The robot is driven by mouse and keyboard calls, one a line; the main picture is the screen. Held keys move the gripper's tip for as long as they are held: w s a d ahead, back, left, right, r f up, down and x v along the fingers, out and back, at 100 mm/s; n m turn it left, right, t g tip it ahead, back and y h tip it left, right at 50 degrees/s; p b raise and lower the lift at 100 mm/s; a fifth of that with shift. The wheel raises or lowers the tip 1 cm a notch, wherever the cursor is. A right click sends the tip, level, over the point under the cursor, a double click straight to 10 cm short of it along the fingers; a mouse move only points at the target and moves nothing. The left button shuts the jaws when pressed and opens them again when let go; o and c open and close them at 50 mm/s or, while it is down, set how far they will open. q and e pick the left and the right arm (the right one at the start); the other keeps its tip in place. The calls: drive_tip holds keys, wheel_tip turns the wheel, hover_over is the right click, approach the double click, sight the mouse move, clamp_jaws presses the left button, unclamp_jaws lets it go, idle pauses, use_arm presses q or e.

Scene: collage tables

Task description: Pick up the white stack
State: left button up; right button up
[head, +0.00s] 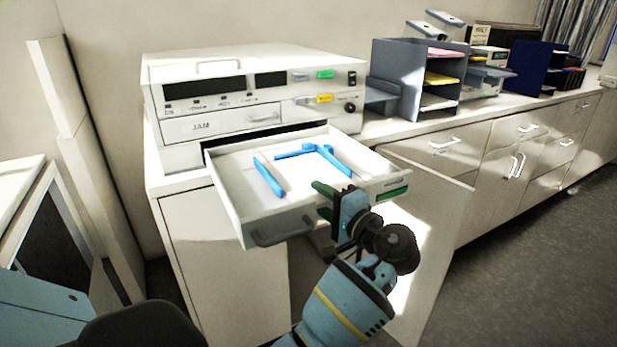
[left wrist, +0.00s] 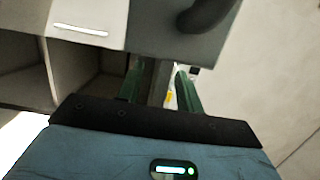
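The white stack (head: 300,176) appears to be the flat white sheets in the open drawer (head: 239,221) of a white machine; its edges blend with the pale drawer floor. Blue guides (head: 269,177) lie along its left, back and right sides. My left gripper (head: 323,200) is at the drawer's front, near its right part, with its green fingers apart. It is in front of the stack, not on it. In the left wrist view the two green fingers (left wrist: 160,88) stand apart, with a grey surface showing between them. The stack cannot be made out there. My right gripper is not in view.
The white machine (head: 250,88) stands on a white cabinet (head: 222,262). A cabinet door (head: 428,200) stands open below, close to my left arm. A grey paper organiser (head: 396,84) is on the counter to the right. Open grey floor (head: 530,265) lies at right.

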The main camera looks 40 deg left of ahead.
use_arm(q)
clamp_jaws()
idle(0.3)
wheel_tip(320, 180, up, 10)
idle(0.5)
drive_tip(key=shift+d, duration=0.1)
